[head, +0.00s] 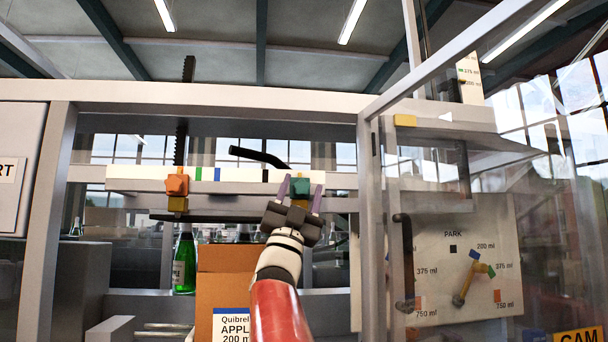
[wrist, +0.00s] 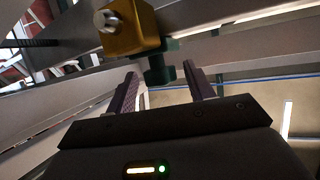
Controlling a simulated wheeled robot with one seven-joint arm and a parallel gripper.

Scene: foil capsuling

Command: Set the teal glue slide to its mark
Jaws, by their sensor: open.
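The teal glue slide (head: 300,188) sits on the pale horizontal rail (head: 240,175), right of its middle. In the wrist view its teal knob (wrist: 160,72) hangs by a gold block (wrist: 132,27). My gripper (head: 299,194) is at the slide with its purple fingers on either side of the knob; in the wrist view the open fingers (wrist: 162,82) show a gap around it, and I cannot tell whether either touches. Green (head: 198,174), blue (head: 217,174) and black (head: 265,176) marks show on the rail left of the slide. Which mark belongs to the slide I cannot tell.
An orange knob (head: 177,186) sits on the rail's left part. A cardboard box (head: 222,278) stands below, beside a green bottle (head: 184,262). A clear framed door (head: 378,230) and a dial panel (head: 465,262) with a lever are at right.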

